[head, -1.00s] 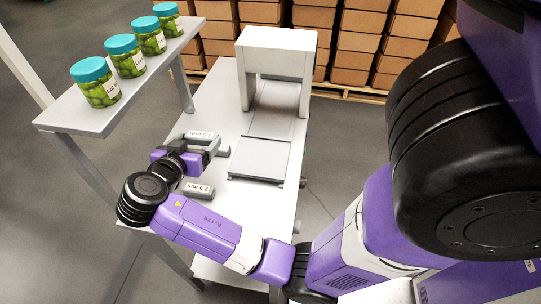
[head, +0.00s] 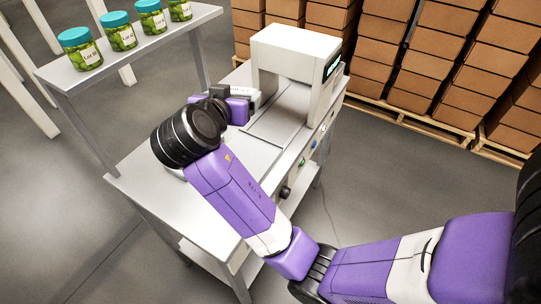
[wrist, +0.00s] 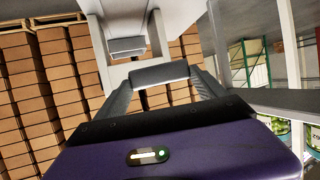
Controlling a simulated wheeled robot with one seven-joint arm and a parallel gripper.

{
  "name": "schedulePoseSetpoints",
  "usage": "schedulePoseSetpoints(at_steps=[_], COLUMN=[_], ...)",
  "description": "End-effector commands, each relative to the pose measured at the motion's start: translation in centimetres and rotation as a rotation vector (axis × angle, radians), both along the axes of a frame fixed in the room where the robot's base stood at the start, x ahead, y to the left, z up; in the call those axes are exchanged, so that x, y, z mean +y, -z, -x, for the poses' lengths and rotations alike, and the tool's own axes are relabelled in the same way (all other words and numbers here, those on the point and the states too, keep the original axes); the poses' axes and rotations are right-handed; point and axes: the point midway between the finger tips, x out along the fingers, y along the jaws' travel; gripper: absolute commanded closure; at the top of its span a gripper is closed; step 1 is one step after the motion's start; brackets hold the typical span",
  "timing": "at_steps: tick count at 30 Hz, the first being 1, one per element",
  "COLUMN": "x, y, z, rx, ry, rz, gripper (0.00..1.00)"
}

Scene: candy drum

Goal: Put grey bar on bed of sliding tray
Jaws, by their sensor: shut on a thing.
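The grey bar (wrist: 160,73) is between the fingers of my gripper (wrist: 160,78) in the wrist view, held crosswise and off the floor of the scene. My gripper is shut on it. In the head view my gripper (head: 248,100) is at the left side of the white arch, over the table, and the bar is mostly hidden there. The sliding tray (head: 245,154) is a flat grey plate in front of the arch, partly covered by my arm. The bar is apart from the tray bed.
The white machine arch (head: 296,42) stands over a grey track (head: 277,122) on the table (head: 150,195). A shelf (head: 150,45) with several green jars (head: 117,32) is at the left. Stacked cartons (head: 440,60) stand behind. A pale object (head: 176,174), mostly hidden, lies left of my arm.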

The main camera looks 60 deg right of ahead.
Motion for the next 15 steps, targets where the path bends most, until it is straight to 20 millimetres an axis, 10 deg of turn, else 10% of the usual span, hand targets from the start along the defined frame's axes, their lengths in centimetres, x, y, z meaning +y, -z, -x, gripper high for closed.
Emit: schedulePoseSetpoints(at_steps=[15], x=[0.1], y=[9.1], z=[0.0], rx=[0.009], ry=[-0.034], rz=[-0.001], gripper=[0.61])
